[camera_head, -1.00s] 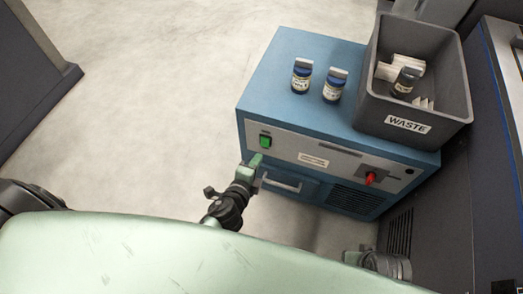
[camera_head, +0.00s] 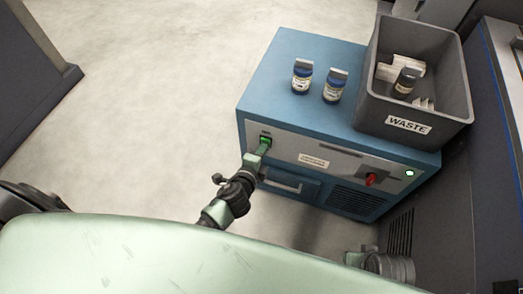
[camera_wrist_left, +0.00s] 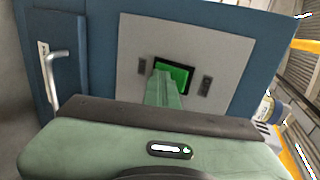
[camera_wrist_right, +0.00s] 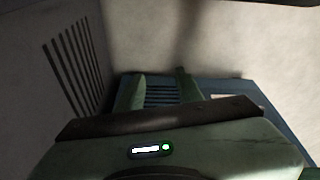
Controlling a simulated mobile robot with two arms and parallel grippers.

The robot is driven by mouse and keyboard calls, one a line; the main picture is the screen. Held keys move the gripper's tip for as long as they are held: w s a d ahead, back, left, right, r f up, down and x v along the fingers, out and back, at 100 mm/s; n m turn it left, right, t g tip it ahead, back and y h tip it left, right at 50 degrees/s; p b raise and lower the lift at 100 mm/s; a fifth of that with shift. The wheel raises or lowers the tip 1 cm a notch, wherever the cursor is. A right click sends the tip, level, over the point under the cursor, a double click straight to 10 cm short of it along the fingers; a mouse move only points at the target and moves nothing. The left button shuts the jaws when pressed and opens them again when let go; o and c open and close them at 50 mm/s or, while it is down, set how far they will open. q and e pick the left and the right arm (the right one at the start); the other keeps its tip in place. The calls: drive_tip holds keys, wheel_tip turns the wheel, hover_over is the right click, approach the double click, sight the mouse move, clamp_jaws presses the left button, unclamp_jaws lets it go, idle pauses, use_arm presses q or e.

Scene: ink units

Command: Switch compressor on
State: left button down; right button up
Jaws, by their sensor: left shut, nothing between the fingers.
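The compressor is a blue cabinet (camera_head: 290,60) with a grey front panel. A green switch (camera_head: 265,138) sits at the panel's left end; it also shows in the left wrist view (camera_wrist_left: 178,70) as a bright green rocker in a black frame. My left gripper (camera_head: 263,147) is shut and empty, its fingertips at the switch, covering its lower left part in the left wrist view; they seem to touch it. A small round lamp (camera_head: 410,172) at the panel's right end glows white. My right gripper (camera_wrist_right: 160,88) is open and empty, low in front of the cabinet's vent slots.
Two dark bottles (camera_head: 302,76) (camera_head: 335,86) and a grey WASTE bin (camera_head: 442,110) stand on the cabinet top. A red knob (camera_head: 371,179) and a handle (camera_head: 282,185) are on the front. A dark cabinet stands at the right. The floor at left is clear.

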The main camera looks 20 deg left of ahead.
drive_tip(key=shift+w, duration=0.1)
drive_tip(key=shift+s+f+p, duration=0.15)
drive_tip(key=shift+f+p, duration=0.1)
drive_tip(key=shift+f, duration=0.7)
drive_tip(key=shift+s+f+p, duration=0.2)
drive_tip(key=shift+f+p, duration=0.1)
drive_tip(key=shift+f, duration=0.65)
drive_tip(key=shift+s+f+p, duration=0.15)
drive_tip(key=shift+f+p, duration=0.1)
drive_tip(key=shift+f, duration=0.7)
drive_tip(key=shift+w+r, duration=0.15)
